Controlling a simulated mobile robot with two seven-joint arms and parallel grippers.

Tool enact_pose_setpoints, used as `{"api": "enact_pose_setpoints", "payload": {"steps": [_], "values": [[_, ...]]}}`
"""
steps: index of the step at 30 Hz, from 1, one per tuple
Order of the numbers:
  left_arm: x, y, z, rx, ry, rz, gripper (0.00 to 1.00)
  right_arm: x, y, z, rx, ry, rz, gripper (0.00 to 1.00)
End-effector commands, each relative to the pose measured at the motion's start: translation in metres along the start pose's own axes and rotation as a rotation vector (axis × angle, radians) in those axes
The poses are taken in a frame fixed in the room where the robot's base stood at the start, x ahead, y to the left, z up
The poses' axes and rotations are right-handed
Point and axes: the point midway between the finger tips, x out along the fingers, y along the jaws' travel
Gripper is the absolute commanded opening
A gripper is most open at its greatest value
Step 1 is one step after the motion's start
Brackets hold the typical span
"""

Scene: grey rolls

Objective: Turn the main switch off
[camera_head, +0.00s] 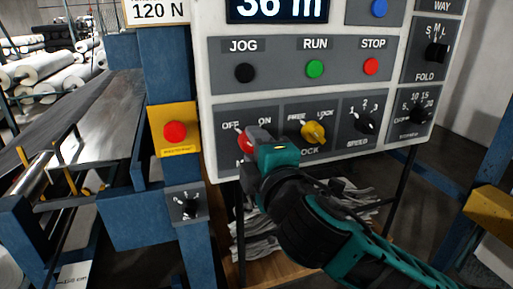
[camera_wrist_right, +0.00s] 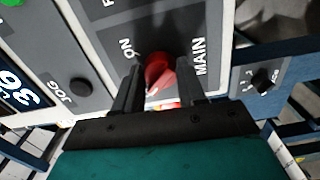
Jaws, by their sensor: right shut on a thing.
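The main switch (camera_head: 244,141) is a red rotary knob at the lower left of the control panel (camera_head: 208,99), with OFF printed at its left and ON at its right. My right gripper (camera_head: 252,150) covers part of the knob and the MAIN label in the head view. In the right wrist view, the red knob (camera_wrist_right: 158,72) sits between the two black fingers of my right gripper (camera_wrist_right: 158,78), which are shut on it. The word ON shows beside one finger and MAIN beside the other. Which mark the knob points to I cannot tell. My left gripper is not in view.
A yellow FREE/LOCK knob (camera_head: 313,133) is just right of my gripper, then a black speed knob (camera_head: 366,122). JOG (camera_head: 245,73), RUN (camera_head: 315,69) and STOP (camera_head: 371,66) buttons are above. A red button on a yellow box (camera_head: 175,132) is left.

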Motion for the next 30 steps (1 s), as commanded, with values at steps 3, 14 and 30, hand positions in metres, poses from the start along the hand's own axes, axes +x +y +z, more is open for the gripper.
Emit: {"api": "enact_pose_setpoints", "payload": {"steps": [3, 14, 30], "values": [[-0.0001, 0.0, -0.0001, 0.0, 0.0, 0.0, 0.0, 0.0003, 0.0016, 0.0003, -0.039, 0.0, 0.004, 0.1], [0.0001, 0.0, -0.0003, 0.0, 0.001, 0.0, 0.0, 0.0003, 0.0017, 0.0, -0.078, 0.0, 0.005, 0.1], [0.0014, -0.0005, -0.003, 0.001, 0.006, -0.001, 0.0, 0.0001, 0.001, -0.0002, -0.075, 0.001, 0.002, 0.66]]}}
